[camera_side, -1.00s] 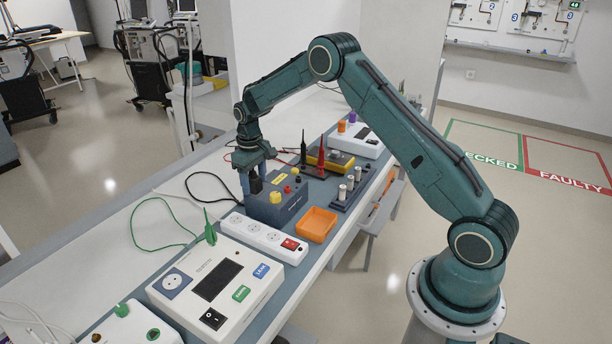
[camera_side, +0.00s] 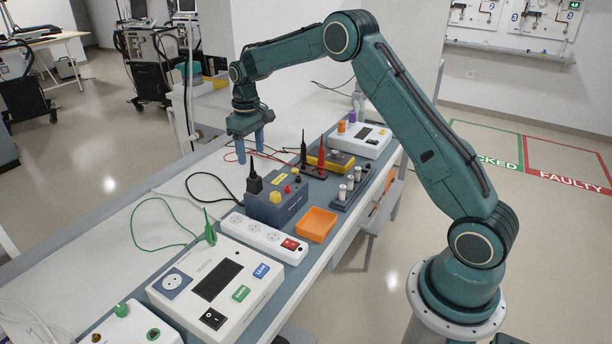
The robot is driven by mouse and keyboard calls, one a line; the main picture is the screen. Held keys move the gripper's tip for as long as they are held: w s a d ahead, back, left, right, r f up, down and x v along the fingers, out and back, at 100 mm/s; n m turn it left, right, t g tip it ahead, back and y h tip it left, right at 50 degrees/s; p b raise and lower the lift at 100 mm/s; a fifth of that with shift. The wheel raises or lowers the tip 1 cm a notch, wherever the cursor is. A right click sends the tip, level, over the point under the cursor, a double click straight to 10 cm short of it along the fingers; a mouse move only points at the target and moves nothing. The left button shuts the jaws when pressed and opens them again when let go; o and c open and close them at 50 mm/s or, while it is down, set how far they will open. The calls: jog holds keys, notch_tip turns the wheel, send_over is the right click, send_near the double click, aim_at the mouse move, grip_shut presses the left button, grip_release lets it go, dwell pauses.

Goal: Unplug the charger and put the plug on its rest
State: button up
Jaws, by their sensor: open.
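The black plug (camera_side: 254,183) stands upright on the left end of the top of a dark blue-grey box (camera_side: 284,207). A black cable (camera_side: 201,178) loops from it to the left. I cannot tell how the plug is seated there. The white power strip (camera_side: 262,234) lies in front of the box; its sockets hold no plug, and it has a red switch at its right end. My gripper (camera_side: 250,148) is open and empty, pointing down above and behind the plug, clear of it.
An orange tray (camera_side: 316,225) is right of the strip. Black and red probes (camera_side: 322,155) stand behind the box, near a rack with metal cylinders (camera_side: 350,187). A white tester (camera_side: 217,278) with a green lead (camera_side: 155,200) is in front. The white bench at left is mostly clear.

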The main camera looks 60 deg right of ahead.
aim_at(254, 172)
jog(key=shift+r, duration=2)
jog(key=shift+r, duration=0.15)
jog(key=s+a+r+t, duration=0.1)
jog(key=s+a+r, duration=0.3)
jog(key=s+r, duration=0.35)
jog(key=s+a+r+t, duration=0.2)
jog(key=s+a+r, duration=0.2)
jog(key=s+r, duration=0.4)
jog(key=s+a+f+t, duration=0.1)
jog(key=s+a+f, duration=0.1)
jog(key=s, duration=0.9)
jog(key=s+a+f+t, duration=0.1)
jog(key=s+a+f, duration=0.1)
jog(key=s, duration=0.9)
jog(key=shift+a+f+t, duration=0.25)
jog(key=shift+f+t, duration=0.05)
